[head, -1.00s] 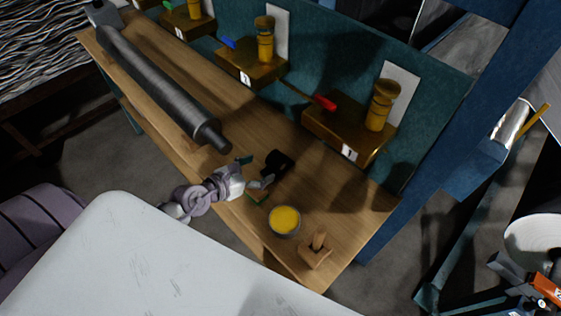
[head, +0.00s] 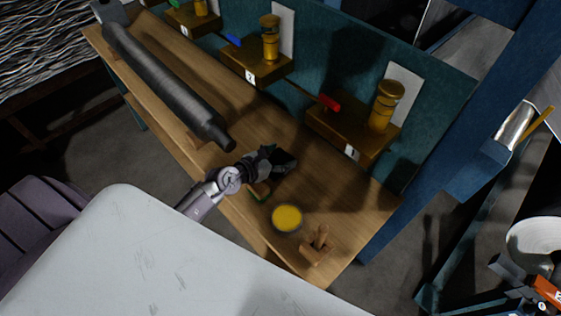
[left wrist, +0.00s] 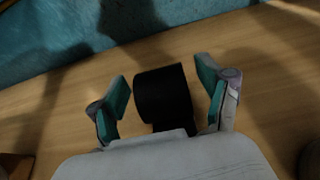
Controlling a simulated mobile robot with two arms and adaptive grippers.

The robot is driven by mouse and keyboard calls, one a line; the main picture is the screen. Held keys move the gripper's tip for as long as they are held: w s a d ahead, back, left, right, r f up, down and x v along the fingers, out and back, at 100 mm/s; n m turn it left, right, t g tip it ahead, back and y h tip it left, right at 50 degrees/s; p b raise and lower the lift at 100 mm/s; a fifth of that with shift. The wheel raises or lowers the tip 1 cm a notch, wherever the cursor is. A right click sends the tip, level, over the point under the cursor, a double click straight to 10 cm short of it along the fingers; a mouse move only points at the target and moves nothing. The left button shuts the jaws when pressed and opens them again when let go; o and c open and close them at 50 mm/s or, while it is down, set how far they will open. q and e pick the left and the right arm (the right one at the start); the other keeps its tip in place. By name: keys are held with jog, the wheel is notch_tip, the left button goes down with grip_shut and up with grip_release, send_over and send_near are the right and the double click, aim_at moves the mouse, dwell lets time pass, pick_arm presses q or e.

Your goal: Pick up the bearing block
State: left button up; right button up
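The bearing block looks like a black block (head: 285,160) with a rounded face, on the wooden bench near the front end of the grey roll. My left gripper (head: 268,164) is at the block and partly covers it in the head view. In the left wrist view my left gripper (left wrist: 163,76) is open, with the black block (left wrist: 164,96) between its two green-padded fingers. A gap shows between the block and each finger. The block's lower part is hidden behind the gripper body. My right gripper is not in view.
The long grey roll (head: 165,82) lies along the bench (head: 345,210). A bowl of yellow stuff (head: 287,218) and a small wooden piece (head: 318,246) stand at the near right. Numbered wooden shelves (head: 345,135) with amber jars line the teal back panel.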

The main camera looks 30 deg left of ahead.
pick_arm(q)
grip_shut()
jog(key=shift+w, duration=0.1)
jog(key=shift+r, duration=0.1)
